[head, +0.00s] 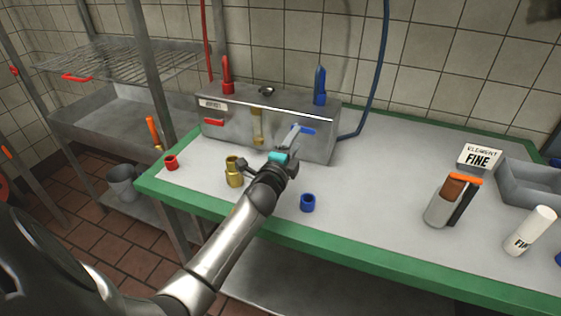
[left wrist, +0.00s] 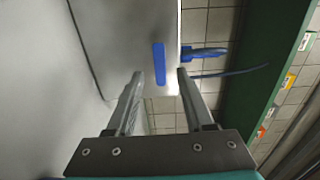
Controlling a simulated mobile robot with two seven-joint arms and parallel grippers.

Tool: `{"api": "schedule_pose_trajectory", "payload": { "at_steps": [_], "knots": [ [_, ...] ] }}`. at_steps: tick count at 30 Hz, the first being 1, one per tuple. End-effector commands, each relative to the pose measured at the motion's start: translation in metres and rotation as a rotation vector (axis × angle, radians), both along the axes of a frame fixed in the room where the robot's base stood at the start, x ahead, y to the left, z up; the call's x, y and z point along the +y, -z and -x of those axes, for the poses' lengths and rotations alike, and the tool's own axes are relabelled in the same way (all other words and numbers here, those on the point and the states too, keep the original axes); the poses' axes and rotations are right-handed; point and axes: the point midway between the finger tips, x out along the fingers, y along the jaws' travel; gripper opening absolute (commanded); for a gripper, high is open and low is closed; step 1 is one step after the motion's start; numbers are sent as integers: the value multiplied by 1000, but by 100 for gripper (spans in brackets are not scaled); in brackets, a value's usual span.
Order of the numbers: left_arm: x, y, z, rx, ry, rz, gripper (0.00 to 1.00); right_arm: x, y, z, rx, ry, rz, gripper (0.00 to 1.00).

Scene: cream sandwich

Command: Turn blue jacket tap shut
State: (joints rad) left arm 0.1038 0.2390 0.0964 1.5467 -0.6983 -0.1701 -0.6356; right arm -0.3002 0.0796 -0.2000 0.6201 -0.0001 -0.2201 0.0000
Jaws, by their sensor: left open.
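A steel box (head: 265,121) stands at the back of the bench. A flat blue handle (head: 303,130) is on the right of its front, lying about level. An upright blue lever (head: 320,86) stands on top at the right. I cannot tell from the pictures which is the jacket tap. My left gripper (head: 295,136) is open at the front blue handle and partly covers it. In the left wrist view a blue bar (left wrist: 159,63) lies just beyond and between the open fingertips (left wrist: 160,76). Contact is not visible. My right gripper is out of view.
A red handle (head: 214,121) and brass fitting (head: 257,127) are on the box front. A brass piece (head: 234,172), blue ring (head: 308,203) and red ring (head: 171,162) stand nearby. A blue hose (head: 376,75) rises at right. The bench middle (head: 375,180) is clear.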

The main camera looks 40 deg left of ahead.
Motion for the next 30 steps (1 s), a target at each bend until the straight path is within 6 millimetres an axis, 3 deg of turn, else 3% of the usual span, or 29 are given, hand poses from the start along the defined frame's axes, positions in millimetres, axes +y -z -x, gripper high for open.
{"api": "schedule_pose_trajectory", "payload": {
  "at_steps": [15,21,30],
  "knots": [
    [-20,0,83,2,-1,1,52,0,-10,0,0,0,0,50],
    [-24,0,99,1,-1,1,52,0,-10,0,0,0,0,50],
    [-25,0,103,0,0,0,52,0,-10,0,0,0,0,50]
  ]
}}
